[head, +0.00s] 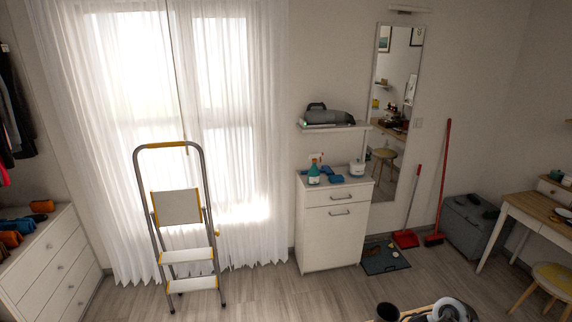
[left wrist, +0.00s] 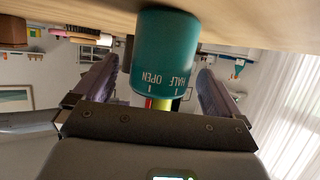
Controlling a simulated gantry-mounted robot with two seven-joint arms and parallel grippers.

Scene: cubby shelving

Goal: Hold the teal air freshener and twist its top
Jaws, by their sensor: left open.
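The teal air freshener (left wrist: 165,50) is large in the left wrist view, at the top centre. It is a teal cylinder with white markings reading "HALF" and "OPEN", upside down in this picture, and it meets a light wooden surface (left wrist: 255,22) along the top edge. My left gripper (left wrist: 155,78) has its two dark fingers spread on either side of the cylinder, with gaps showing, so it is open around or just short of it. I cannot tell the exact depth. I cannot pick out the air freshener in the head view. My right gripper is not in view.
In the head view a white cabinet (head: 333,238) carries a teal spray bottle (head: 314,175). A stepladder (head: 180,210) stands before the curtains. A wooden desk (head: 535,212) is at right. A dark cylindrical thing (head: 388,312) shows at the bottom edge. The middle floor is clear.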

